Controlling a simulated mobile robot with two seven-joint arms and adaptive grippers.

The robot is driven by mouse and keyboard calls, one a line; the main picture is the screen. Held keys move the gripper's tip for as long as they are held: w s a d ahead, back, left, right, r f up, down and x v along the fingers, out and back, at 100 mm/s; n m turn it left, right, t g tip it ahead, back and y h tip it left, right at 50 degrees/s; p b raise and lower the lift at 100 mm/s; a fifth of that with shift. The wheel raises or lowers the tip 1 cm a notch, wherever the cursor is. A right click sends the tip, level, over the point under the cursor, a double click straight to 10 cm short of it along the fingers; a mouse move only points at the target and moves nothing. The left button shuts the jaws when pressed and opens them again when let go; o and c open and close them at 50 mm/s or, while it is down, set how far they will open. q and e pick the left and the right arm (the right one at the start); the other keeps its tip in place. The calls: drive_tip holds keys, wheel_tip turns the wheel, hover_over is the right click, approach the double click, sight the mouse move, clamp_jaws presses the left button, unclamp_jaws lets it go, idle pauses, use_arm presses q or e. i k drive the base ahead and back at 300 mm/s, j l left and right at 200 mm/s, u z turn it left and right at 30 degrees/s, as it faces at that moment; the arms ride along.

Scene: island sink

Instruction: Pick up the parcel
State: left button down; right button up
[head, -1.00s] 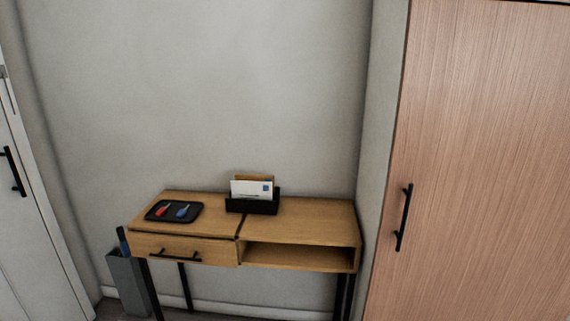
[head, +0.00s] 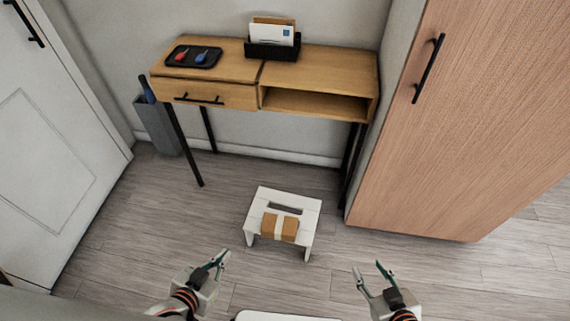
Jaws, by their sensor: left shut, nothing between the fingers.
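The parcel (head: 279,227), a small brown box with a pale band around it, lies on the front part of a low white step stool (head: 304,203) in the head view. My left gripper (head: 221,259) is at the lower left, shut and empty, in front and to the left of the stool. My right gripper (head: 372,268) is at the lower right, its fingers spread apart with nothing between them. Both grippers are clear of the parcel and the stool.
A wooden console table (head: 325,65) with black legs stands behind the stool. It holds a black tray (head: 178,63) and a letter holder (head: 272,50). A grey bin (head: 160,128) is at its left. A tall wooden cabinet (head: 470,120) stands at the right. Floor around the stool is clear.

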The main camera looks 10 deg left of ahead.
sight(274, 226)
drive_tip(key=l, duration=1.45)
drive_tip(key=i, duration=0.05)
